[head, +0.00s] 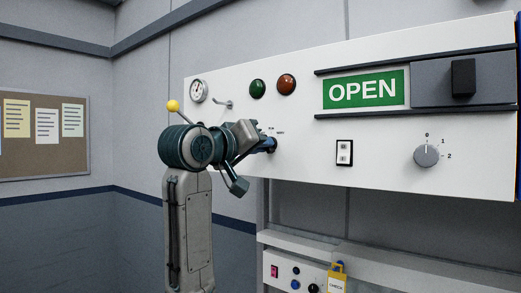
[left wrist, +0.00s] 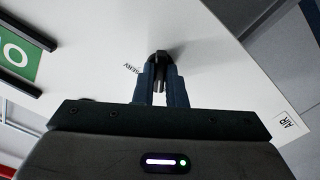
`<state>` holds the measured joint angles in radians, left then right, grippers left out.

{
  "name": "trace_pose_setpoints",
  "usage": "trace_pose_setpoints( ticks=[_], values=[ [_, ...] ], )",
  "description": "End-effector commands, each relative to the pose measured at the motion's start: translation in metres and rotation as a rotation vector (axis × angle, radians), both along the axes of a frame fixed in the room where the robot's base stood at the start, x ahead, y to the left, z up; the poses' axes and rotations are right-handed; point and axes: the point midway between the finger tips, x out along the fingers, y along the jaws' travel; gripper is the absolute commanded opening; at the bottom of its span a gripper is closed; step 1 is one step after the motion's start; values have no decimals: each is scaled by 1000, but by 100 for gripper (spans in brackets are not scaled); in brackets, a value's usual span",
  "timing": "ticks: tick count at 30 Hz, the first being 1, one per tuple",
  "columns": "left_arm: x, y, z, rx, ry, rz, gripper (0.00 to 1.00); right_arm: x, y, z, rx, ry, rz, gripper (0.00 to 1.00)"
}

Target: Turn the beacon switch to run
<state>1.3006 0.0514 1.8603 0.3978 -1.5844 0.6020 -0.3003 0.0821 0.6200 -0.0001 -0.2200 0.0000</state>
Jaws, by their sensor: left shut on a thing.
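A white panel (head: 300,155) on the wall carries the controls. My left gripper (head: 270,145) is at the panel's lower left part, its fingers shut on a small dark switch knob. In the left wrist view my left fingers (left wrist: 160,88) close around this dark knob (left wrist: 161,56), which stands out from the panel. Small labels show above it in the head view, and "SERV" is readable beside it in the left wrist view. The knob is mostly hidden by my gripper in the head view, so its exact setting cannot be told. My right gripper is not in view.
The panel also has a gauge (head: 198,91), a green lamp (head: 257,88), a red lamp (head: 286,84), a green OPEN sign (head: 366,90) with a dark slider (head: 463,78), a rocker switch (head: 344,153) and a grey dial (head: 426,156). A ledge (head: 350,250) runs below.

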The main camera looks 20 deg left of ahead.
Motion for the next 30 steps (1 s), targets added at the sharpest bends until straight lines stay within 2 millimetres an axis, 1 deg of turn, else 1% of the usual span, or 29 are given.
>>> trace_pose_setpoints(
  ticks=[1,3,15,22,30],
  values=[
    [0,0,-2,34,-15,0,0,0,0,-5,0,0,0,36],
    [0,0,-2,91,-36,0,0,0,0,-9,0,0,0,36],
    [0,0,-1,387,-143,0,0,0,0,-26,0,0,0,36],
    [0,1,-1,493,-180,0,0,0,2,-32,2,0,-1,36],
    [0,1,0,544,-199,1,0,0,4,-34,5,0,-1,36]
  ],
)
